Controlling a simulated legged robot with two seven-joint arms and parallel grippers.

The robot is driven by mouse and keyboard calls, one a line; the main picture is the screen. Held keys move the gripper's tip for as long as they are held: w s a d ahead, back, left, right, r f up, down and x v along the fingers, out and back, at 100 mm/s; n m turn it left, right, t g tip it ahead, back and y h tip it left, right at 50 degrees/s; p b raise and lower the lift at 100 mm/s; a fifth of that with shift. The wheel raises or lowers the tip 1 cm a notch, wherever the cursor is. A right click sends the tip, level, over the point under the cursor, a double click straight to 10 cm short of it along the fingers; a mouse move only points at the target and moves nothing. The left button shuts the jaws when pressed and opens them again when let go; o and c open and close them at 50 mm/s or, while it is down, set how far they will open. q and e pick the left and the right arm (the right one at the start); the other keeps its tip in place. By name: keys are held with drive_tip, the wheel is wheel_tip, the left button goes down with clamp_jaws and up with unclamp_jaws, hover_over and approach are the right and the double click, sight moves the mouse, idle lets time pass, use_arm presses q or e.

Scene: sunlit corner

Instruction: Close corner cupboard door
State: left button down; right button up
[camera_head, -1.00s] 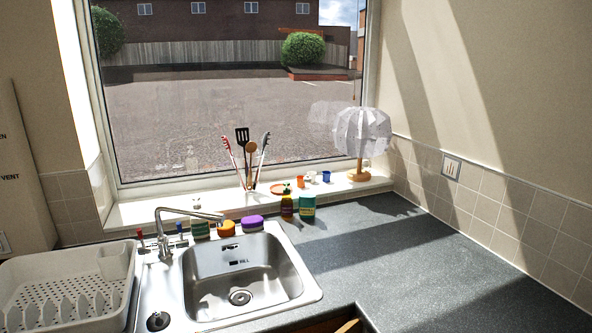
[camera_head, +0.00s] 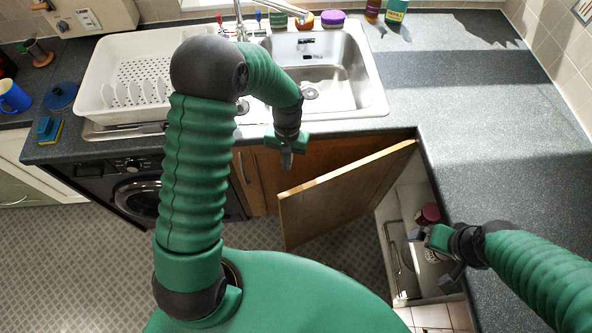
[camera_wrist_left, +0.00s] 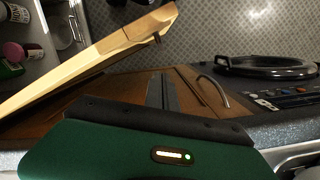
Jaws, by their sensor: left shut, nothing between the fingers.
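The corner cupboard door (camera_head: 345,195) is wooden and stands open, swung out from the corner under the worktop. Its pale top edge runs from the corner down to the left, and it also shows in the left wrist view (camera_wrist_left: 95,60). My left gripper (camera_head: 287,160) is shut and empty, pointing down in front of the sink cabinet, left of the door and apparently apart from it. Its fingers show in the left wrist view (camera_wrist_left: 162,92). My right gripper (camera_head: 428,240) is over the open cupboard, right of the door; its finger gap is unclear.
The open cupboard (camera_head: 405,205) holds a dark red item (camera_head: 429,213) and other goods. The worktop (camera_head: 480,130) bounds the right side. A sink (camera_head: 325,80), dish rack (camera_head: 130,75) and washing machine (camera_head: 135,195) are at the left and back. Tiled floor (camera_head: 90,270) is clear.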

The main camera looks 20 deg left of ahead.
use_arm(q)
wheel_tip(320, 180, down, 14)
drive_tip(key=s+n+g+p, duration=0.1)
drive_tip(key=shift+s+d, duration=0.2)
drive_tip(key=shift+s, duration=0.15)
use_arm(e)
drive_tip(key=shift+s+d+r, duration=0.25)
drive_tip(key=shift+d+r, duration=0.15)
drive_tip(key=shift+d, duration=0.25)
drive_tip(key=shift+a, duration=0.1)
